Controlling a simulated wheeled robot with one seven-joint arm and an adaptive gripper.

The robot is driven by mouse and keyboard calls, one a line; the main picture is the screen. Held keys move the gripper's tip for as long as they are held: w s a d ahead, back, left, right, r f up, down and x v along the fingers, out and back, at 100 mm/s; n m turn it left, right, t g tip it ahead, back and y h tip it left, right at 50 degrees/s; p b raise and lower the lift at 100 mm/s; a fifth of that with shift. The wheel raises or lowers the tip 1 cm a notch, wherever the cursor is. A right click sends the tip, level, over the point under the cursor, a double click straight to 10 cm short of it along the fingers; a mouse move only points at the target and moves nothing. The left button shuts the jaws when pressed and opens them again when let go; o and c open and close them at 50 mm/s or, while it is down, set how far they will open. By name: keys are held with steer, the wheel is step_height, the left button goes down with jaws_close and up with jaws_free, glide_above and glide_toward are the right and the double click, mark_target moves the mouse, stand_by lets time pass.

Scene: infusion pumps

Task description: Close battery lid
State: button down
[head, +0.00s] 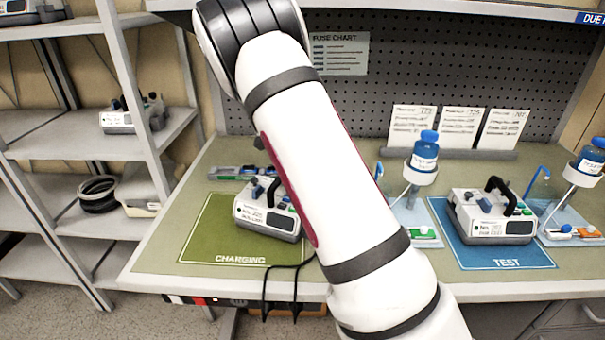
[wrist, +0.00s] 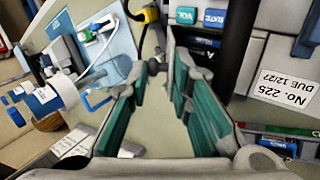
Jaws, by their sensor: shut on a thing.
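An infusion pump (head: 268,215) with a dark handle stands on the green CHARGING mat (head: 212,240), partly behind my arm. In the wrist view its pale body (wrist: 278,60) fills the right side, with blue VOL and RATE keys and a label reading No. 225. My gripper (wrist: 166,68), with green finger pads, is beside the pump. Its fingertips close on a thin grey piece (wrist: 171,42), apparently the battery lid. The fingertips partly hide this piece, and I cannot tell how far open it stands. In the head view my arm hides the gripper.
A second pump (head: 492,215) stands on the blue TEST mat (head: 480,255). A blue bottle on a stand (head: 424,155) is right of my arm, also showing in the wrist view (wrist: 48,98). A tray (head: 232,172) lies behind the first pump. Black cables hang over the bench's front edge.

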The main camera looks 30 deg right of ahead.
steer(key=shift+w+a+f+g, duration=0.1)
steer(key=shift+w+a+g, duration=0.05)
steer(key=shift+g, duration=0.15)
steer(key=c, duration=1.5)
jaws_free()
